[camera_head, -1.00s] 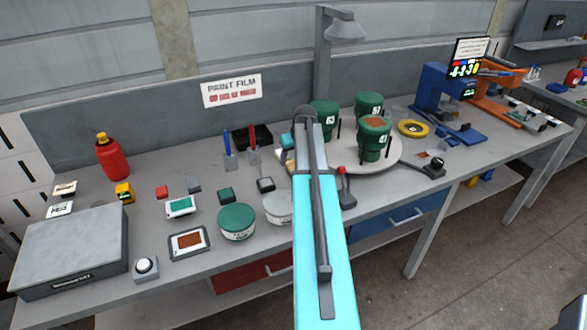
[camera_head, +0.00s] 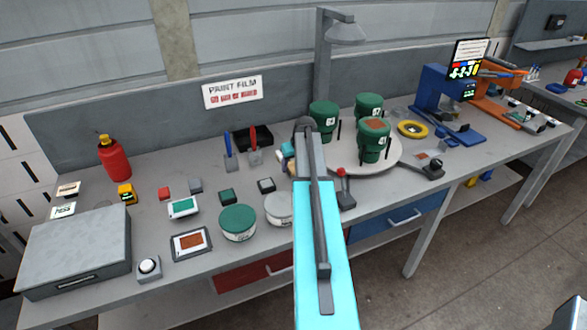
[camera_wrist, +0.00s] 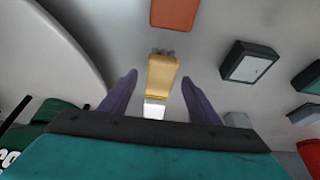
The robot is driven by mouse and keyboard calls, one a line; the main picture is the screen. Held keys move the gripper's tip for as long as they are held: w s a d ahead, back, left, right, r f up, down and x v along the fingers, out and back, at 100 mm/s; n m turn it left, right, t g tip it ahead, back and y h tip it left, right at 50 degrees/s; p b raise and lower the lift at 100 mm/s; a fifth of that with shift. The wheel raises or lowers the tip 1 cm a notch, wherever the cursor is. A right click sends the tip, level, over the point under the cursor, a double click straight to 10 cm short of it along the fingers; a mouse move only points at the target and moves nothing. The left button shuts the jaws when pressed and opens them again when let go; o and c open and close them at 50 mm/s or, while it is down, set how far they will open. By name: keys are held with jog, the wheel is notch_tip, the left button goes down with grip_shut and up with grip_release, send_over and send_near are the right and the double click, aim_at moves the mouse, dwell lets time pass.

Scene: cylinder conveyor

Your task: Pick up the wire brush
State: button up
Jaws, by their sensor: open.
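The wire brush (camera_wrist: 162,75) shows in the wrist view as a short tan block with grey bristles at its far end and a pale, whitish part at its near end. It lies on the grey bench top. My gripper (camera_wrist: 159,79) is open, with one dark purple finger on each side of the brush and a visible gap on both sides. I cannot tell how far above the brush the fingertips are. In the head view my arm covers most of this spot.
A white round platform (camera_wrist: 45,50) with green cups (camera_head: 373,140) stands close by. An orange-brown block (camera_wrist: 175,12) and a dark box with a grey top (camera_wrist: 248,62) lie near the brush. Round tubs (camera_head: 238,222) stand left of my arm.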

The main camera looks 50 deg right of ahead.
aim_at(293, 166)
jog(key=shift+x, duration=1)
jog(key=c, duration=1.2)
jog(key=shift+r, duration=0.2)
jog(key=shift+r+b, duration=1.55)
jog(key=shift+r, duration=3.3)
